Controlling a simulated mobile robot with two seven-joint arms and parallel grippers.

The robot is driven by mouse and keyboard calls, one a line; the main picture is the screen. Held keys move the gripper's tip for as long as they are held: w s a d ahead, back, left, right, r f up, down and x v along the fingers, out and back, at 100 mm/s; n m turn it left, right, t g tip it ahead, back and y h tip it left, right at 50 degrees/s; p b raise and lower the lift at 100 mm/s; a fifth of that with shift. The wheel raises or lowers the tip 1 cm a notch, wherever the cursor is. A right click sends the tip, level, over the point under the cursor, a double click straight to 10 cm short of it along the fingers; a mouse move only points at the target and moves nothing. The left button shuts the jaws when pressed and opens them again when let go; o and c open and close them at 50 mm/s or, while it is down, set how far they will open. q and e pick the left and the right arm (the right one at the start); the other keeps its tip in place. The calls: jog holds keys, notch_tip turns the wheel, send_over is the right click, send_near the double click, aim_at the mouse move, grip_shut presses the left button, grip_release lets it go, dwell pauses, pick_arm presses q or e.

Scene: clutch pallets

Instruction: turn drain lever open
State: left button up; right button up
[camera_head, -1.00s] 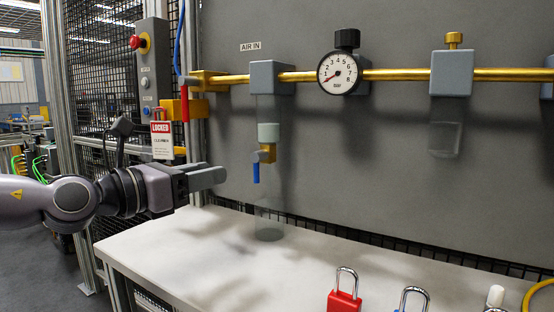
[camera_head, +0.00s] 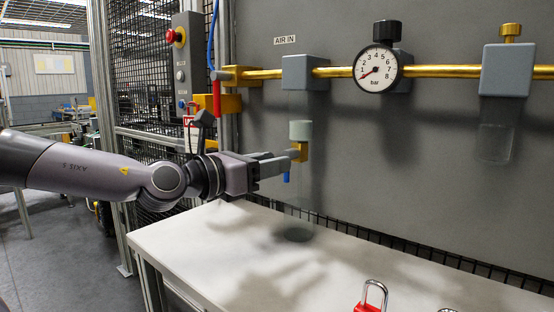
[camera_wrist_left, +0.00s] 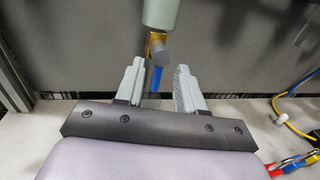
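The drain lever (camera_head: 286,178) is a short blue handle that hangs down from a brass drain valve (camera_head: 302,151) under a pale grey cylinder (camera_head: 300,130). My left gripper (camera_head: 284,160) is at the valve, and its fingers hide the upper part of the lever in the head view. In the left wrist view, the lever (camera_wrist_left: 156,78) points down between the two fingers of the left gripper (camera_wrist_left: 160,67). The fingers are apart, with a gap visible on the right side; contact on the left cannot be told. My right gripper is not in view.
The brass air pipe (camera_head: 335,72) with a pressure gauge (camera_head: 377,68) runs above. A grey control box (camera_head: 186,65) and mesh fence stand left. The panel is close behind the valve.

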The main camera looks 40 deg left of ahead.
pick_arm(q)
jog(key=shift+w+d, duration=0.1)
jog(key=shift+w, duration=0.9)
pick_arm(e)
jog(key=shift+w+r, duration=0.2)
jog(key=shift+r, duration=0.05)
pick_arm(q)
grip_shut()
